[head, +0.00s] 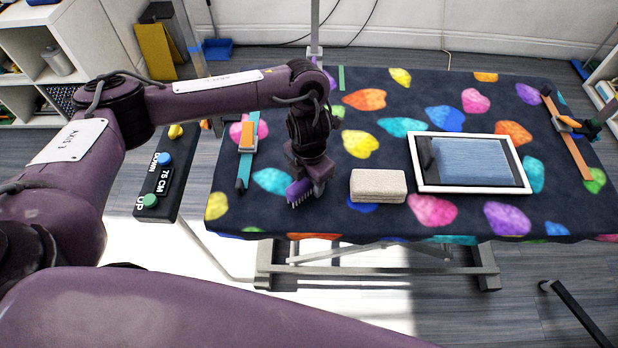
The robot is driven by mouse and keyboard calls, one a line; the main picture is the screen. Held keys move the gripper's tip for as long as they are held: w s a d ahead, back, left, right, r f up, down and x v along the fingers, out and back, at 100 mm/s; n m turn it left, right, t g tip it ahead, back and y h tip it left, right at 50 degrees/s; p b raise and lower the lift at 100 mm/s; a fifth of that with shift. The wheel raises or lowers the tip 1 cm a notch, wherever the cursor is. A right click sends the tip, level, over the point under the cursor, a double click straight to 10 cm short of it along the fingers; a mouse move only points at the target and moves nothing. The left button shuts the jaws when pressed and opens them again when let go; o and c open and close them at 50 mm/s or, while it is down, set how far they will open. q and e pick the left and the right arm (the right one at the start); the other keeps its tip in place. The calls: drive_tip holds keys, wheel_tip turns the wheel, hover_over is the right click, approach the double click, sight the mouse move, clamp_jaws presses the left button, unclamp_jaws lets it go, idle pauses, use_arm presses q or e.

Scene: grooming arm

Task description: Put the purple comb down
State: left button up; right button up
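The purple comb (298,192) is at the tip of my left gripper (312,178), its pale teeth pointing down, over the left front part of the grooming table (320,222). My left gripper appears shut on the comb, though its fingers are partly hidden by the wrist above. I cannot tell whether the comb touches the table top. My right gripper is not in view.
A beige block (378,186) lies just right of the comb. A white-rimmed tray (420,180) with a dark tool and a blue-grey pad is farther right. Straps lie at left (247,150) and right (572,140). A height control panel (158,182) stands beside the table.

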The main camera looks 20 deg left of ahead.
use_arm(q)
drive_tip(key=shift+r, duration=0.1)
drive_tip(key=shift+r+p, duration=0.3)
wheel_tip(320, 180, up, 12)
drive_tip(key=p, duration=0.2)
drive_tip(key=shift+f, duration=0.2)
drive_tip(key=shift+s+f, duration=0.1)
